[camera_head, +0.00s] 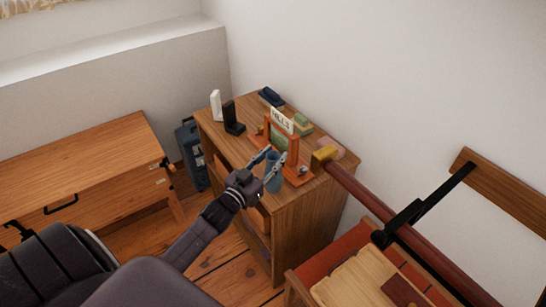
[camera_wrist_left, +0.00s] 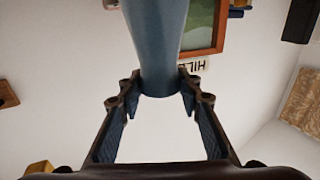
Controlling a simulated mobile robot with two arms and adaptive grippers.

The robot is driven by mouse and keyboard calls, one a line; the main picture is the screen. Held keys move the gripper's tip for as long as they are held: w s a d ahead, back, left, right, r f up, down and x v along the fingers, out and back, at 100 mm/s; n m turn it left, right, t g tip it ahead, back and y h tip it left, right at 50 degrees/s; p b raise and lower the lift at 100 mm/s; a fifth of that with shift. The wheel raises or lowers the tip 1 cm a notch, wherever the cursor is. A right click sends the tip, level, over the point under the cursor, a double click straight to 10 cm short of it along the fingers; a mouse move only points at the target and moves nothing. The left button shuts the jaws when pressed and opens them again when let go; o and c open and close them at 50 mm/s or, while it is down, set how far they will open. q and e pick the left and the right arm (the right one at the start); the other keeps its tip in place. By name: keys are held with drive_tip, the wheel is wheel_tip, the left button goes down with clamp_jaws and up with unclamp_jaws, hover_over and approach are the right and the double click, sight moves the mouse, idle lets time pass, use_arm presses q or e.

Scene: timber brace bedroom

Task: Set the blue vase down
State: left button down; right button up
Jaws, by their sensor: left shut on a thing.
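The blue vase (camera_head: 272,172) is between the fingers of my left gripper (camera_head: 275,156), near the front edge of the wooden cabinet (camera_head: 312,215). The left gripper is shut on it. In the left wrist view the vase (camera_wrist_left: 158,40) runs from the top edge down between both fingertips (camera_wrist_left: 160,84), one on each side. I cannot tell whether its base touches the cabinet top. My right gripper is not in view.
A framed green picture (camera_wrist_left: 205,25), a sign (camera_head: 281,120), a black bookend (camera_head: 232,118), a white bookend (camera_head: 215,104) and small boxes crowd the cabinet top. A wooden desk (camera_head: 85,160) stands left, a chair (camera_head: 350,285) right.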

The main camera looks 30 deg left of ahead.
use_arm(q)
drive_tip(key=shift+r, duration=0.1)
drive_tip(key=c, duration=1.4)
unclamp_jaws()
drive_tip(key=s+b, duration=0.1)
drive_tip(key=s, duration=1.1)
